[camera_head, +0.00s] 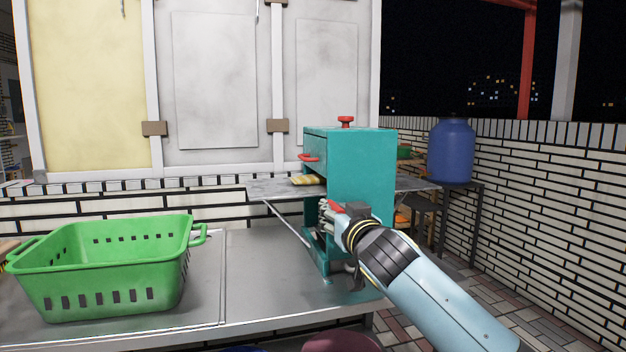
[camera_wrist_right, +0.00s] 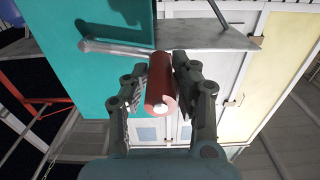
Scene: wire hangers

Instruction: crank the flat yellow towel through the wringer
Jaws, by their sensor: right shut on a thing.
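The teal wringer (camera_head: 360,165) stands on the metal counter, with a red knob (camera_head: 346,121) on top. A small part of the yellow towel (camera_head: 306,180) shows on the grey feed board (camera_head: 275,188) at the wringer's left opening; the rest is hidden. My right gripper (camera_head: 332,210) is at the wringer's front, shut on the red crank handle (camera_head: 337,206). In the right wrist view the red handle (camera_wrist_right: 160,80) lies between the two fingers of my right gripper (camera_wrist_right: 162,75), with the crank arm (camera_wrist_right: 115,47) behind it. I cannot make out my left gripper.
A green basket (camera_head: 105,265) stands on the counter (camera_head: 255,270) at left, with bare metal between it and the wringer. A blue barrel (camera_head: 451,152) stands on a dark stand behind at right. A cabinet (camera_head: 215,85) and brick walls close off the back.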

